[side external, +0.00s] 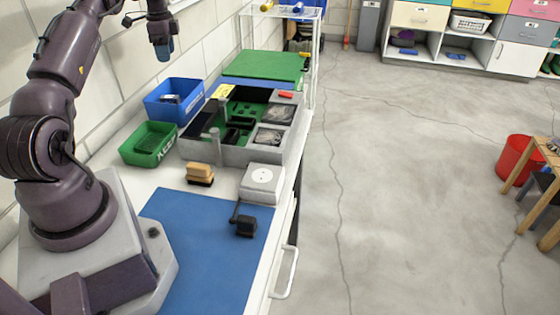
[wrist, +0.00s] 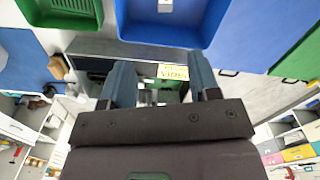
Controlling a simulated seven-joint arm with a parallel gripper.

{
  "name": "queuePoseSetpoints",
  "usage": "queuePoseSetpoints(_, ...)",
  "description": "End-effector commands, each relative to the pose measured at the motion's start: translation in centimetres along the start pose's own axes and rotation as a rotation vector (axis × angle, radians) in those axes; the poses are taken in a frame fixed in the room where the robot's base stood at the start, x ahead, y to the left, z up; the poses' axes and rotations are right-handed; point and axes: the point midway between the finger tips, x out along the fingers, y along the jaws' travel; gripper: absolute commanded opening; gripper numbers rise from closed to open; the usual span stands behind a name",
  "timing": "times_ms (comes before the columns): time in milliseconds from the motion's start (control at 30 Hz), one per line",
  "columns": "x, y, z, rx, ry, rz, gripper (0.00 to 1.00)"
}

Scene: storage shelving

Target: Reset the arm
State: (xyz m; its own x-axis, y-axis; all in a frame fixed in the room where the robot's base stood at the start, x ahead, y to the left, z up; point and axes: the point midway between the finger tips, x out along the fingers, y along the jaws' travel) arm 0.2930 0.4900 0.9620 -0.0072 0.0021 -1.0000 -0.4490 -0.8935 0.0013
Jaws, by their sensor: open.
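My gripper (side external: 163,50) is raised high at the top of the side view, near the white brick wall and well above the counter. In the wrist view its two fingers (wrist: 161,80) stand apart with nothing held between them. My arm rises from its base at the left of the counter and bends over at the top; part of it is cut off by the picture's upper edge.
A blue bin (side external: 172,100) and a green bin (side external: 149,143) stand by the wall. A grey compartment unit (side external: 192,150), brush (side external: 200,174), white box (side external: 262,180) and small black device (side external: 245,226) sit on the counter. The blue mat (side external: 190,250) is mostly clear.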

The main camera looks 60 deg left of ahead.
Motion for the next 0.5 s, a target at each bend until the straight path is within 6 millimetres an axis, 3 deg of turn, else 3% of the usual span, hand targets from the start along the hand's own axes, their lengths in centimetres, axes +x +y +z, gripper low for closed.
queuePoseSetpoints(67, 1.0, 1.3, 0.2, -0.149, -0.005, 0.029, 0.56)
queuePoseSetpoints(167, 0.0, 3.2, -1.3, -0.318, -0.007, 0.030, 0.56)
queuePoseSetpoints(367, -4.4, 9.0, -6.6, -0.579, 0.013, -0.001, 0.56)
queuePoseSetpoints(500, -7.9, 15.2, -10.6, -0.705, 0.048, -0.031, 0.56)
